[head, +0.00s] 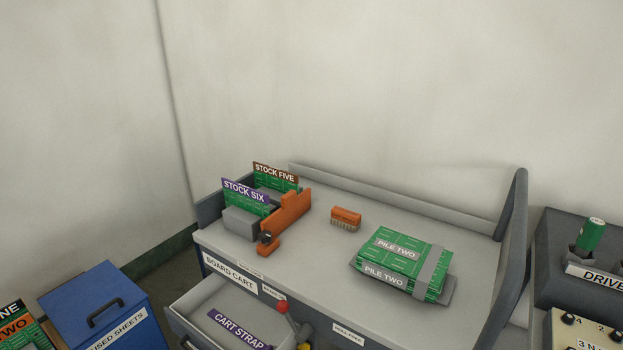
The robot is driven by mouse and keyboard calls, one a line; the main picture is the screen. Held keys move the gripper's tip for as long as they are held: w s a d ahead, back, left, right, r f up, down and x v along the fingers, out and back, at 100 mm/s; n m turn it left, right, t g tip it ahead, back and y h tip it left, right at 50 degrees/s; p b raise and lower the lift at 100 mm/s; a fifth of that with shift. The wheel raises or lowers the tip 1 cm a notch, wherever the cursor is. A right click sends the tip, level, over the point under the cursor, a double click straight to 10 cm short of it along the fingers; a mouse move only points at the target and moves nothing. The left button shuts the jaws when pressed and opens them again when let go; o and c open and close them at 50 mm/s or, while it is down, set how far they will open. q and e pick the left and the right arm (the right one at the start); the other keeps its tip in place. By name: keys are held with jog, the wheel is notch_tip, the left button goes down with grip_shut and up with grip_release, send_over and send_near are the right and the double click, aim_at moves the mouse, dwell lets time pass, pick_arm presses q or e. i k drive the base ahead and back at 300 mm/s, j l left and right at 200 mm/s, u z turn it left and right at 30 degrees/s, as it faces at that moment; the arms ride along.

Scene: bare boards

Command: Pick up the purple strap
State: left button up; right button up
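A purple strip lettered CART STRAP (240,329) lies in the open drawer (196,298) at the front of the board cart (335,262). It slants down to the right on the drawer's pale floor. Its right end is close to a red-knobbed part (282,307) at the drawer's right side. The picture's lower edge cuts off part of the drawer. Neither of my grippers shows in the head view.
On the cart top are green boards marked STOCK SIX (245,192) and STOCK FIVE (276,174), an orange clamp-like piece (286,219), an orange brush (345,218) and a PILE TWO stack (398,258). A blue box (95,301) stands left.

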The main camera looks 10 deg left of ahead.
aim_at(250, 340)
jog(key=u, duration=1.15)
